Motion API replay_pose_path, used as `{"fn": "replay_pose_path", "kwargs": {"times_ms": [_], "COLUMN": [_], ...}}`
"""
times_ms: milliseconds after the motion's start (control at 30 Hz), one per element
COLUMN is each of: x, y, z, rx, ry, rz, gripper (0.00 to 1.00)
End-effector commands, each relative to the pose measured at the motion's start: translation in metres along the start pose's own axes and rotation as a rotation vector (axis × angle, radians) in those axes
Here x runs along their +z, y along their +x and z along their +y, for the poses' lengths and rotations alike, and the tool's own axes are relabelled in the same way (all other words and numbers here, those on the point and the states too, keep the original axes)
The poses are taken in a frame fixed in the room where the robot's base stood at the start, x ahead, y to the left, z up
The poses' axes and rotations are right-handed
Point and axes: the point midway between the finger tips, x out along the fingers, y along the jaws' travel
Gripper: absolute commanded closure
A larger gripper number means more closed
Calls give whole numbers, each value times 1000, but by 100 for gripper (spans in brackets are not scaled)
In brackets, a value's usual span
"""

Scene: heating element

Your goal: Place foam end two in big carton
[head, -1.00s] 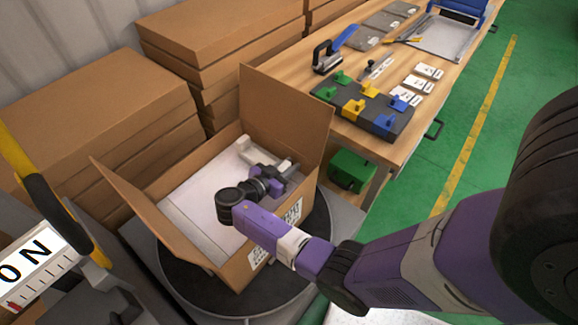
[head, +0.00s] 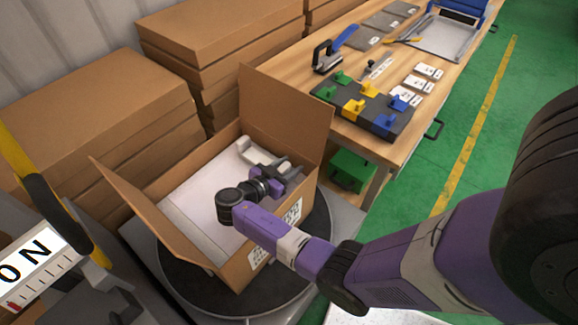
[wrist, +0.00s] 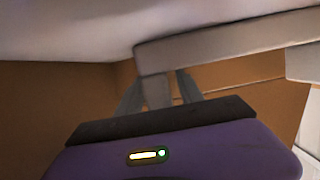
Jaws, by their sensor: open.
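The big carton (head: 141,213) stands open with its flaps up. A large white panel (head: 196,203) lies inside it. A pale foam end piece (head: 254,154) is at the carton's back right end, beside the panel; in the wrist view a grey-white bar of it (wrist: 220,45) crosses just beyond my fingers. My gripper (head: 283,172) is inside the carton at its right end, close to the foam. In the wrist view my gripper (wrist: 160,92) has its fingers apart, on either side of a short leg of the foam. I cannot tell whether they touch it.
The carton rests on a round dark turntable (head: 295,291). Stacked brown cartons (head: 90,110) stand behind and left. A wooden workbench (head: 300,84) with tools and a coloured-clamp fixture (head: 362,103) is at the back right. Green floor is open on the right.

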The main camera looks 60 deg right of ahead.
Motion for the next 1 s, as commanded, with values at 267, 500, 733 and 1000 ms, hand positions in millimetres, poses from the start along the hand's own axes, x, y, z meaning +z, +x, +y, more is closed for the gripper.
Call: {"fn": "replay_pose_path", "kwargs": {"times_ms": [267, 500, 733, 1000], "x": [2, 0, -1, -1], "y": [-45, -72, -76, -75], "z": [-2, -1, 0, 0], "rx": [-6, -1, -1, 0], "ry": [1, 1, 0, 0], "rz": [-1, 0, 0, 0], "gripper": [56, 56, 56, 56]}}
